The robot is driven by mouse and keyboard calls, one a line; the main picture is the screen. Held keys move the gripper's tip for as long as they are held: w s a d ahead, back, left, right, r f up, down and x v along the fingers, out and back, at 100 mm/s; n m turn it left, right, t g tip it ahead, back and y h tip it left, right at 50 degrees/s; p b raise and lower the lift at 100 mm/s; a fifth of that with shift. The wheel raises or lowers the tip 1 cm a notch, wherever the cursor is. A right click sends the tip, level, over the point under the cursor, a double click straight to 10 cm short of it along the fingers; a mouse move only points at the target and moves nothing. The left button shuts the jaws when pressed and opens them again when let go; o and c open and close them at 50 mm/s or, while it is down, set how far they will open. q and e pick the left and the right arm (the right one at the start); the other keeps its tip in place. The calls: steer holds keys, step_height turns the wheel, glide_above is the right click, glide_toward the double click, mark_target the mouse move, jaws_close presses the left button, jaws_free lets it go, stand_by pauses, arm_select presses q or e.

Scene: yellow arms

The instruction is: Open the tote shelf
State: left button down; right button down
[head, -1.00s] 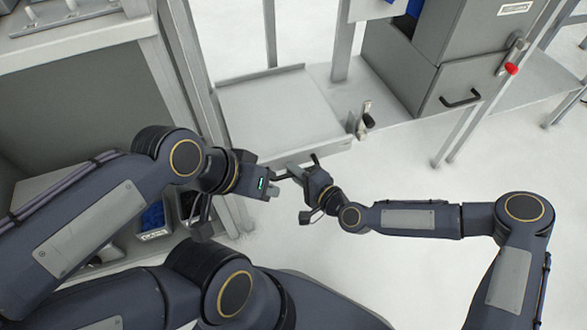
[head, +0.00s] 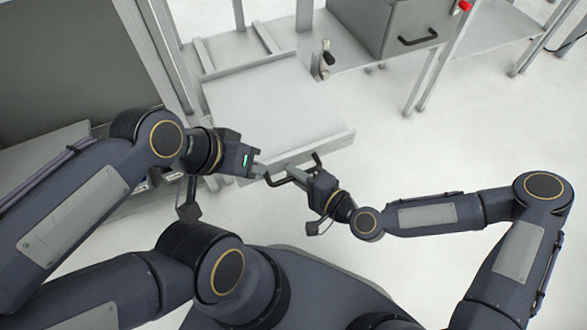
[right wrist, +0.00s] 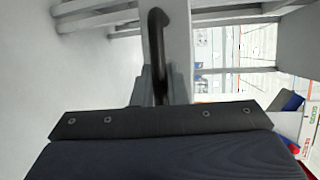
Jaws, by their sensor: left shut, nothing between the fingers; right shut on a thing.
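The tote shelf (head: 275,100) is a flat pale-grey tray in the head view, sticking out of its metal frame toward me. A dark bar handle (head: 272,181) is on its front edge. My right gripper (head: 302,174) is shut on the handle from the front right. The handle (right wrist: 157,45) also shows in the right wrist view, running down between the fingers. My left gripper (head: 258,169) is shut and empty, close to the handle's left end. I cannot tell if it touches the handle.
A lever latch (head: 326,60) stands on the frame right of the shelf. A grey drawer cabinet (head: 395,25) with a dark handle is at the back right. A large grey panel (head: 60,70) stands at the left. The floor at right is clear.

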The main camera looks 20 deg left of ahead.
steer(key=shift+d, duration=0.1)
steer(key=c, duration=1.5)
jaws_free()
steer(key=shift+o, duration=0.2)
steer(key=p+v, duration=0.1)
steer(key=v, duration=0.6)
steer(key=shift+s+d+p, duration=0.15)
steer(key=shift+d+p, duration=0.15)
steer(key=shift+d, duration=0.1)
